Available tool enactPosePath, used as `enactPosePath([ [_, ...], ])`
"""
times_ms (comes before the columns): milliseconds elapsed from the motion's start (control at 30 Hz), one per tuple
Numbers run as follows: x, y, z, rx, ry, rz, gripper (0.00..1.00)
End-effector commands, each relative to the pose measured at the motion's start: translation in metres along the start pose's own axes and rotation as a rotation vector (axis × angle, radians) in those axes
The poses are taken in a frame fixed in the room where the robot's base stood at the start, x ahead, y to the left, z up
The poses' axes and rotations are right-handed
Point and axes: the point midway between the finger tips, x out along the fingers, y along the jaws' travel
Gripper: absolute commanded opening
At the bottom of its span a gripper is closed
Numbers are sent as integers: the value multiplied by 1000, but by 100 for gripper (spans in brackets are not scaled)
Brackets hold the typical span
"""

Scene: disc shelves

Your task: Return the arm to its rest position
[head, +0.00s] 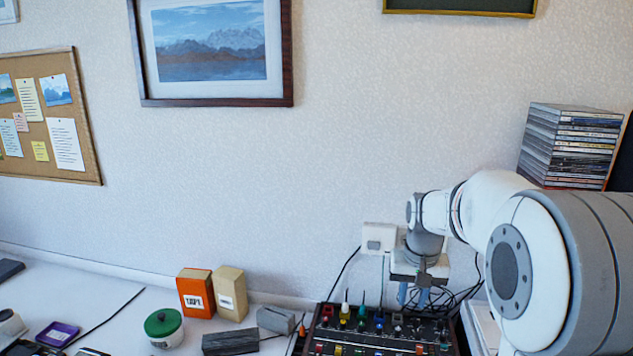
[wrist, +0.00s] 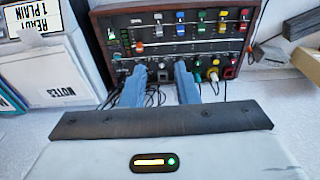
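My gripper (head: 413,298) hangs down at the lower right of the head view, in front of the wall and just above a mixer-like panel. In the wrist view its two blue fingers (wrist: 160,75) stand apart with nothing held between them, so it is open and empty. The panel (wrist: 150,50) has coloured knobs and sliders and a brown frame; it lies beyond the fingertips. My arm is bent and reaches in from the right edge of the head view. Whether the fingers touch the panel is hard to tell.
A stack of disc cases (head: 570,145) stands at the right. An orange box (head: 195,292), a tan box (head: 231,293), a green-lidded jar (head: 164,328) and dark blocks (head: 230,342) stand on the white desk. Cables run behind the panel. A wall socket (head: 379,238) is behind my gripper.

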Motion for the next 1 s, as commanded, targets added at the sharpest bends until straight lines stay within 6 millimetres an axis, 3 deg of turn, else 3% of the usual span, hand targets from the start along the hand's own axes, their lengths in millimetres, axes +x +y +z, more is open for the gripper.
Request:
enactPosePath([
  [33,-11,-3,21,-17,14,-2,28],
  [200,-30,-10,90,-73,50,-9,28],
  [400,-34,-12,169,-136,90,-17,28],
  [500,-31,-11,198,-160,105,-20,28],
  [700,-24,-9,228,-184,120,-23,28],
  [1000,-22,-9,231,-187,119,-23,28],
])
